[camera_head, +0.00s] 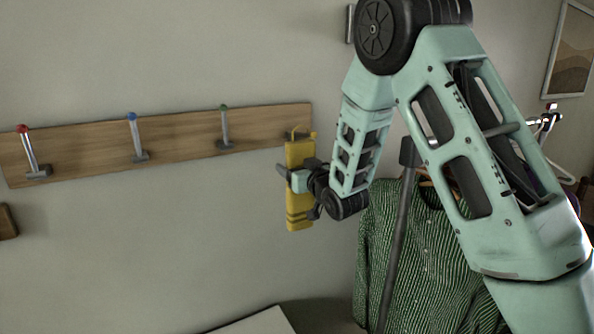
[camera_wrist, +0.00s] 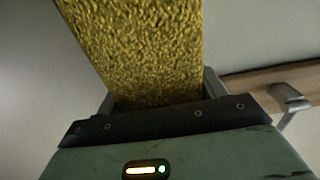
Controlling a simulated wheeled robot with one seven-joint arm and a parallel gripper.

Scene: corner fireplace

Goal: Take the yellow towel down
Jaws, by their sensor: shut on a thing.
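The yellow towel (camera_head: 299,212) hangs long and narrow at the right end of the wooden hook rail, with darker stripes near its lower end. Its top loop is at a yellow-tipped hook (camera_head: 297,132); I cannot tell if the loop is still around it. My gripper (camera_head: 292,180) is at the towel's middle and shut on it. In the wrist view the towel (camera_wrist: 140,45) fills the space between the fingers of my gripper (camera_wrist: 160,92). Part of the towel is hidden behind my gripper.
The wooden rail (camera_head: 180,138) on the wall carries empty hooks with red (camera_head: 23,128), blue (camera_head: 131,116) and green (camera_head: 223,107) tips. A green striped shirt (camera_head: 420,255) hangs at the right, close to my arm. A framed picture (camera_head: 572,55) is at the upper right.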

